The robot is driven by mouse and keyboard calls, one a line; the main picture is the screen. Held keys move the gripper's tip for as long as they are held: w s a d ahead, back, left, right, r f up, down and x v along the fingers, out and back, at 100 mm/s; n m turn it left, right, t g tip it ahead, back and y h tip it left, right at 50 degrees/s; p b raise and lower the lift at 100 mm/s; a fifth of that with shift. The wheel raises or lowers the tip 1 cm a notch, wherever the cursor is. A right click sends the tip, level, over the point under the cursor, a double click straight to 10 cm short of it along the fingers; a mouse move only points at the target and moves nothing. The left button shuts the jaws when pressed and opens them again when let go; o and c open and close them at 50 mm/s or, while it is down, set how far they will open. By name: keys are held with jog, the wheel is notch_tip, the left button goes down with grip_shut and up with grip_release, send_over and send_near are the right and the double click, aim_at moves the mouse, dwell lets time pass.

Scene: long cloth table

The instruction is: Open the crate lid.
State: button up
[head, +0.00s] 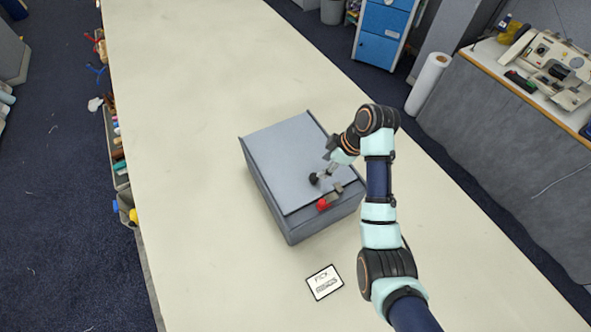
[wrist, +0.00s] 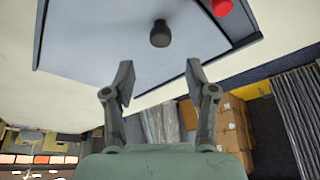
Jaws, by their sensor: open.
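The grey crate (head: 292,222) stands on the cloth table. Its flat blue-grey lid (head: 283,150) lies over the top and looks shut. A black knob (head: 314,178) stands up from the lid towards its right side; it also shows in the wrist view (wrist: 160,35). A red knob (head: 322,204) sits by the lid's front right edge, and part of it shows in the wrist view (wrist: 221,7). My gripper (wrist: 160,80) is open and empty. Its fingers point at the black knob, apart from it. In the head view my wrist partly hides the crate's right side.
A small white card (head: 324,282) with printed words lies on the table (head: 190,120) in front of the crate. The table is clear to the left and behind. Bins with tools (head: 120,165) hang along its left edge. A bench with a machine (head: 560,65) stands off to the right.

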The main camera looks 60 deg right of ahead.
aim_at(315, 177)
jog(key=x, duration=0.4)
jog(key=p+x, duration=0.1)
jog(key=x, duration=0.2)
jog(key=shift+f, duration=0.45)
grip_shut()
